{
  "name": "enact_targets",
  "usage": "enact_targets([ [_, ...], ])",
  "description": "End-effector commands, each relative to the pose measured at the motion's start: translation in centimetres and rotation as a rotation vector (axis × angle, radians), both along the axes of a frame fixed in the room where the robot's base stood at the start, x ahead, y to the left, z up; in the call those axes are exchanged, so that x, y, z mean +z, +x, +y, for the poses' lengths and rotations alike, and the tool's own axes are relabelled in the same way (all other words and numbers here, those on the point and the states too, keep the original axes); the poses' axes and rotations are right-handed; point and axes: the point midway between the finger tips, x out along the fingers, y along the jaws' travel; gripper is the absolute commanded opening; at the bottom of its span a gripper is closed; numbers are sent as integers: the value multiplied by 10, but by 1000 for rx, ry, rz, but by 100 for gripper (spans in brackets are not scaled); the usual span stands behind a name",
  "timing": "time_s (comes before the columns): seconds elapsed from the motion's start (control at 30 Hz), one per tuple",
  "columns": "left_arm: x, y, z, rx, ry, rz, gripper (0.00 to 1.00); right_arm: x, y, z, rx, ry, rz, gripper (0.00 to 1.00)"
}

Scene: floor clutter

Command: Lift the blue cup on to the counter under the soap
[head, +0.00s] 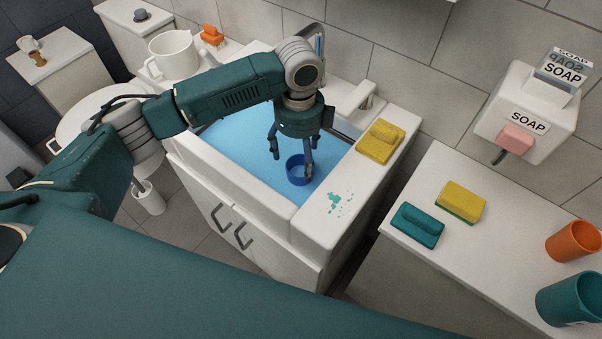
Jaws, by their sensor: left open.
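The blue cup (296,176) stands in the blue-filled basin (243,150) of the sink. My left gripper (292,165) points down into the basin, with its fingers open at the cup; I cannot tell whether they touch it. The soap dispenser (527,112), labelled SOAP, is on the wall at the right, with a pink block on its front. The white counter (400,245) lies below it. My right gripper is not in view.
On the counter are a teal sponge (417,226), a yellow sponge (460,202), an orange cup (573,242) and a teal cup (573,300). A yellow sponge (380,142) lies on the sink rim. A gap separates sink and counter.

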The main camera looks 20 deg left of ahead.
Motion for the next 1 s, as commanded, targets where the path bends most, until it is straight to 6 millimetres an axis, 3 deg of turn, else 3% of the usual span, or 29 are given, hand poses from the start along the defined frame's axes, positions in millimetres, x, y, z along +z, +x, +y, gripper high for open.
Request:
enact_targets([
  [0.17, -13, -1, -1, -2, 0, 1, 78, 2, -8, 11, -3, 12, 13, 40],
  [0.5, -57, -4, -2, -1, 1, 1, 78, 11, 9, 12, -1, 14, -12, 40],
  [0.77, -59, -4, -2, -2, 1, -1, 78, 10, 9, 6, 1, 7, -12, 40],
  [1.0, -59, -4, -2, -2, 1, -1, 30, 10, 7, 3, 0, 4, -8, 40],
])
